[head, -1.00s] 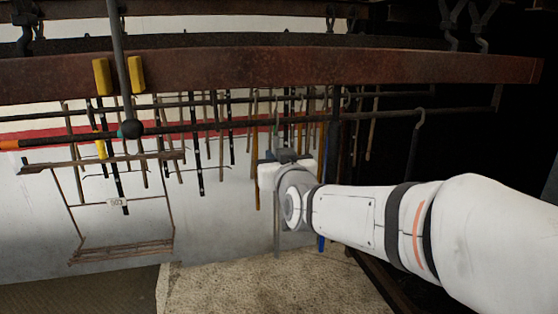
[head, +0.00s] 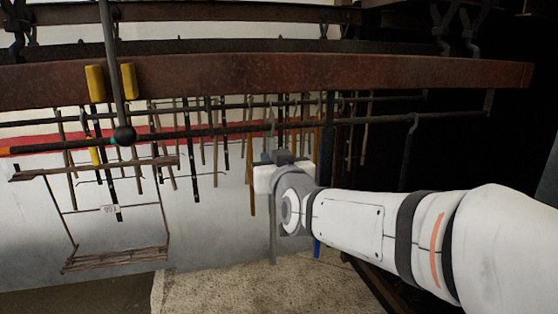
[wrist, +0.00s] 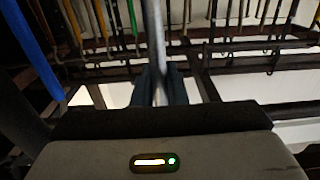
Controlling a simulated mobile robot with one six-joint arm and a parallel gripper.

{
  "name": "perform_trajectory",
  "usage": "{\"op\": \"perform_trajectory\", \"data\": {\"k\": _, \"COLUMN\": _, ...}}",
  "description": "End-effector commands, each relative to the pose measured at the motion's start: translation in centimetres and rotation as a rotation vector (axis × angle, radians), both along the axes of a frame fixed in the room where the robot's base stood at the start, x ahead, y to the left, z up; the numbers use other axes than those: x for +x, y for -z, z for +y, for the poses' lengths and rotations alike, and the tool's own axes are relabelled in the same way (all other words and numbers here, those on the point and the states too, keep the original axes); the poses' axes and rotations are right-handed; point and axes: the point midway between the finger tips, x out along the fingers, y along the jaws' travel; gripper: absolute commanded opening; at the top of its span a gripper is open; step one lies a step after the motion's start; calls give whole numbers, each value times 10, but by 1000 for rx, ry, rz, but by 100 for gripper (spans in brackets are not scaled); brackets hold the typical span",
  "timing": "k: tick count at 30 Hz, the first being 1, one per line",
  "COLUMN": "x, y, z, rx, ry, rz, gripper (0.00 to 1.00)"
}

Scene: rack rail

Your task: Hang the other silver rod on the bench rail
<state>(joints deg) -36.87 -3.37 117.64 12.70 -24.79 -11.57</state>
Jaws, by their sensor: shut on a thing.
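My gripper (head: 280,162) is in front of the hanging rods, right of the middle of the head view. In the wrist view its dark fingers (wrist: 160,88) are shut on a silver rod (wrist: 154,35), which stands nearly upright between them. In the head view the lower part of this rod (head: 272,240) shows below the gripper; its top is hard to make out. The dark bench rail (head: 190,133) runs across behind the gripper. A grey hooked rod (head: 408,155) hangs at the rail's right part.
Several thin rods hang close together behind the gripper. A blue rod (head: 317,247) is close to its right and also shows in the wrist view (wrist: 35,50). A rusty beam (head: 220,76) crosses above. A wire rack (head: 115,262) hangs at left.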

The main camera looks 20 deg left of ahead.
Motion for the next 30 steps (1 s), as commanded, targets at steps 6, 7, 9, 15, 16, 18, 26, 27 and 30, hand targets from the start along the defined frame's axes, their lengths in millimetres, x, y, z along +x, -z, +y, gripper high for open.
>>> {"op": "perform_trajectory", "data": {"k": 6, "x": -14, "y": 1, "z": -9, "rx": 3, "ry": 0, "rz": -1, "gripper": 0}}
{"op": "perform_trajectory", "data": {"k": 7, "x": -16, "y": 1, "z": -10, "rx": 2, "ry": 0, "rz": -2, "gripper": 0}}
{"op": "perform_trajectory", "data": {"k": 9, "x": -20, "y": 0, "z": -12, "rx": 1, "ry": 0, "rz": -2, "gripper": 0}}
{"op": "perform_trajectory", "data": {"k": 15, "x": -32, "y": 1, "z": -20, "rx": 1, "ry": 0, "rz": 0, "gripper": 0}}
{"op": "perform_trajectory", "data": {"k": 16, "x": -34, "y": 1, "z": -21, "rx": 2, "ry": 0, "rz": 0, "gripper": 0}}
{"op": "perform_trajectory", "data": {"k": 18, "x": -38, "y": 0, "z": -23, "rx": 2, "ry": 0, "rz": -1, "gripper": 0}}
{"op": "perform_trajectory", "data": {"k": 26, "x": -52, "y": 0, "z": -33, "rx": 1, "ry": 1, "rz": 0, "gripper": 0}}
{"op": "perform_trajectory", "data": {"k": 27, "x": -53, "y": 0, "z": -33, "rx": 2, "ry": 1, "rz": -1, "gripper": 0}}
{"op": "perform_trajectory", "data": {"k": 30, "x": -55, "y": 0, "z": -34, "rx": 2, "ry": 1, "rz": -1, "gripper": 0}}
